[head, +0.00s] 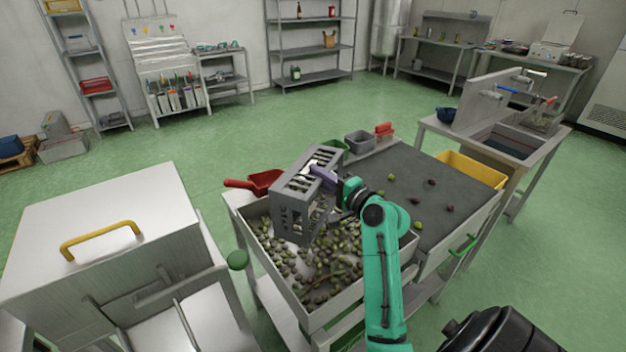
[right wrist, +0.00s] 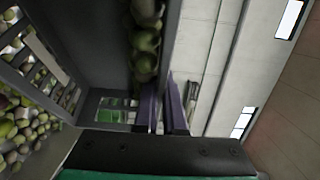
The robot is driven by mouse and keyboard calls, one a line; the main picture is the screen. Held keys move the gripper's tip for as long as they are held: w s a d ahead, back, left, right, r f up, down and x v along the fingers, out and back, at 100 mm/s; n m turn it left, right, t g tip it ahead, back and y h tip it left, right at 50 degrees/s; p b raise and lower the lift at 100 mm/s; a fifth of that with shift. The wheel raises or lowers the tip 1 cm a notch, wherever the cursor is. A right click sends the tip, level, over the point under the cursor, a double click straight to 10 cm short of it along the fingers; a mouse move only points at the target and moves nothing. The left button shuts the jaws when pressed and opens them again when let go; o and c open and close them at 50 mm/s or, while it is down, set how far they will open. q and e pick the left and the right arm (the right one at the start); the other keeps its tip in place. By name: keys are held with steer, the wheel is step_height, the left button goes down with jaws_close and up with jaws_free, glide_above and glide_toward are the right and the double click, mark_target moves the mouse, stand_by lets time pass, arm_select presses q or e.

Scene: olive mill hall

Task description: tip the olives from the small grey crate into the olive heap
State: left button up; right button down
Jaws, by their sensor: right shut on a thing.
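The small grey crate (head: 290,202) is held above the olive heap (head: 330,268), tilted steeply. My right gripper (head: 326,176) is shut on its wall from the right side. In the right wrist view, the purple fingers (right wrist: 166,108) grip the edge of the crate wall (right wrist: 100,45). Some olives (right wrist: 146,40) show close to that wall, seemingly still inside the crate. Heap olives (right wrist: 22,125) show at the left, partly through the slots. The heap lies in a light-walled bin (head: 285,287), with bare floor among the olives. My left gripper is out of view.
A red scoop (head: 265,181) lies at the bin's back left corner. A dark sorting surface (head: 410,180) with a few loose olives adjoins the bin at right. A grey container (head: 359,143) and a yellow crate (head: 470,169) stand by it. A metal machine (head: 110,235) stands at left.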

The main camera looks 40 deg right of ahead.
steer(key=s+b, duration=0.1)
steer(key=b, duration=0.1)
steer(key=s+d+t+b, duration=0.1)
steer(key=b, duration=0.1)
steer(key=s+m+t+b, duration=0.1)
steer(key=b, duration=0.1)
steer(key=shift+s+d, duration=0.15)
steer(key=shift+d, duration=0.25)
stand_by(1.5)
